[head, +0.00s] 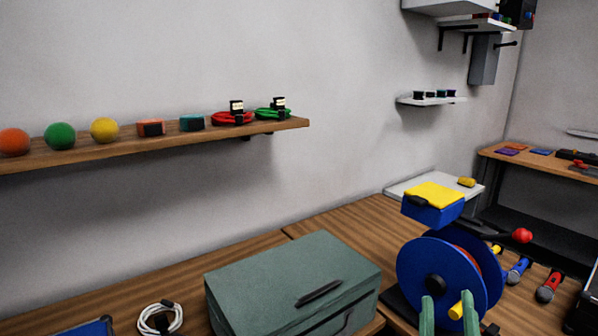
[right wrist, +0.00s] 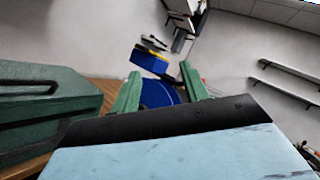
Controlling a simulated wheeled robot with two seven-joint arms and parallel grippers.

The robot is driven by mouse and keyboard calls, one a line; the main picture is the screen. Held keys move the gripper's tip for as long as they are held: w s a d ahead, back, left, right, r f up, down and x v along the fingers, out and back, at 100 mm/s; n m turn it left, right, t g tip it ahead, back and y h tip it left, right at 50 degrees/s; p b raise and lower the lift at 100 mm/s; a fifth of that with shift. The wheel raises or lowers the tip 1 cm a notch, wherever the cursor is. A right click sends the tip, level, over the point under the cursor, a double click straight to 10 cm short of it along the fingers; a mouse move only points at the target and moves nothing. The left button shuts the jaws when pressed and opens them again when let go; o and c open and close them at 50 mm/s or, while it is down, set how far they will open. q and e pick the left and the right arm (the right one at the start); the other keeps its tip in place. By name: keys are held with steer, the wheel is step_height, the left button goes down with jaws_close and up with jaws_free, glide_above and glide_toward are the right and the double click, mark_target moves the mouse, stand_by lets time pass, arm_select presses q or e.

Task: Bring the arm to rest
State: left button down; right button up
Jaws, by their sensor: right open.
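My right gripper (head: 448,300) shows its two green fingers at the bottom of the head view, spread apart with nothing between them. They stand in front of the blue cable reel (head: 416,268). In the right wrist view the open fingers (right wrist: 160,78) point towards the same reel (right wrist: 158,94), and no object is held. A coiled white cable (head: 160,319) lies on the bench at lower left. A red cable (head: 232,119) and a green cable (head: 273,114) lie coiled on the wall shelf. My left gripper is not in view.
A green toolbox (head: 290,270) stands on the wooden bench (head: 345,222), left of the reel. A blue box with a yellow top (head: 432,205) appears above the reel. Microphones (head: 518,271) lie to the right. The wooden shelf (head: 80,155) also holds coloured balls.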

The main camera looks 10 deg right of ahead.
steer(key=s+a+f+n+g+y, duration=0.1)
steer(key=a+f+n+g+y, duration=0.2)
steer(key=a+f+n+y, duration=0.7)
steer(key=s+a+f+n+g+y, duration=0.1)
steer(key=a+n+g+y, duration=0.3)
steer(key=n, duration=1.1)
steer(key=s+d+f+n+g+h, duration=0.4)
steer(key=s+d+f+n+g, duration=0.55)
steer(key=s+f, duration=0.35)
step_height(320, 180, down, 31)
steer(key=s+d+n+g+h+b, duration=0.1)
steer(key=s+d+g+b, duration=0.15)
steer(key=b, duration=0.35)
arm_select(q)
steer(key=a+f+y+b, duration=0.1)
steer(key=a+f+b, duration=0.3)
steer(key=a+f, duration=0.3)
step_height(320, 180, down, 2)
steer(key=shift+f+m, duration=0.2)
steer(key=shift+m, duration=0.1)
arm_select(e)
steer(key=s+d+f, duration=0.3)
steer(key=s+f, duration=0.4)
steer(key=f, duration=0.2)
steer(key=s+d+f, duration=0.4)
steer(key=s+f, duration=0.4)
steer(key=f, duration=0.1)
steer(key=shift+f+n+h, duration=0.25)
steer(key=shift+n+h, duration=0.05)
steer(key=shift+n, duration=0.15)
